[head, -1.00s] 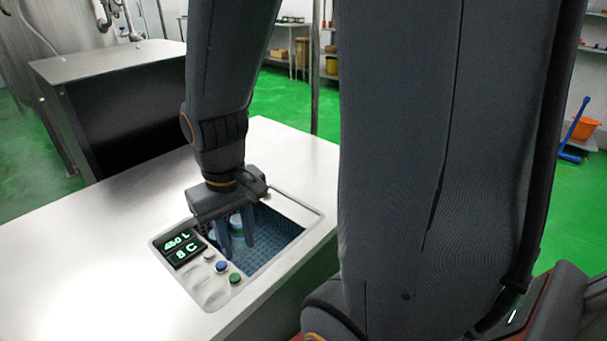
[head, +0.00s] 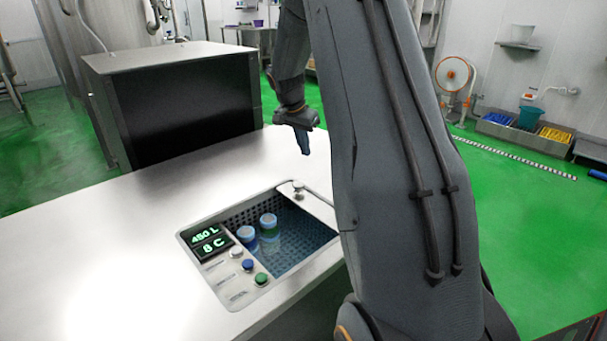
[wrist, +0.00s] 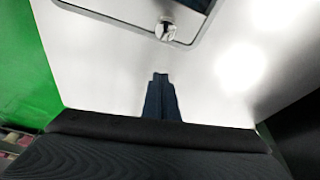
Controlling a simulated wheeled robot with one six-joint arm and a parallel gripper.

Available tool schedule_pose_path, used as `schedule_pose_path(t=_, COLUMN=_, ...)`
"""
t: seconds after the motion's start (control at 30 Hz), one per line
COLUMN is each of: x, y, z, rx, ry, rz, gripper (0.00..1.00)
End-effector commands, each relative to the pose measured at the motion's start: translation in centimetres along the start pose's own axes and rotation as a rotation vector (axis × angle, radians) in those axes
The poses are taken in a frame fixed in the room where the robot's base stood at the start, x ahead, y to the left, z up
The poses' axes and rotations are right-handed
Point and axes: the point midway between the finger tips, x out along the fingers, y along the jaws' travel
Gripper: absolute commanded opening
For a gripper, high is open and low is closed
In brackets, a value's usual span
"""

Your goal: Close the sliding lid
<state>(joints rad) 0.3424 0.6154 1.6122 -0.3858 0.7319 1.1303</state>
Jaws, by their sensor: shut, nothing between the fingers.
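The sliding lid (head: 312,203) is a pale panel with a small round metal knob (head: 298,188) at the far right end of the counter's recessed bath. The bath (head: 300,238) is mostly uncovered and shows a blue perforated basket. The knob also shows at the top of the wrist view (wrist: 166,30), beside the edge of the dark opening. My gripper (head: 305,152) is shut and empty, above the counter beyond the lid and apart from the knob. Its closed fingers show in the wrist view (wrist: 160,76), pointing toward the knob.
Two blue-capped containers (head: 268,222) stand inside the bath. A panel with a green display (head: 208,240) and several buttons sits at its left. A dark steel-topped cabinet (head: 180,105) stands behind. The counter's left side (head: 110,240) is clear.

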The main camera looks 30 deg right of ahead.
Motion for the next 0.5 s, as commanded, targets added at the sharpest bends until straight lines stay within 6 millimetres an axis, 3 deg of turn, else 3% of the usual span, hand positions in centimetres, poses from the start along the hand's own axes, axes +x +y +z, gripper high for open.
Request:
schedule_pose_path(t=0.17, x=1.4, y=0.0, z=-0.3, rx=0.011, ry=0.002, rz=0.002, gripper=0.0)
schedule_pose_path(t=0.5, x=7.8, y=0.1, z=-0.2, rx=0.009, ry=0.0, rz=0.004, gripper=0.0)
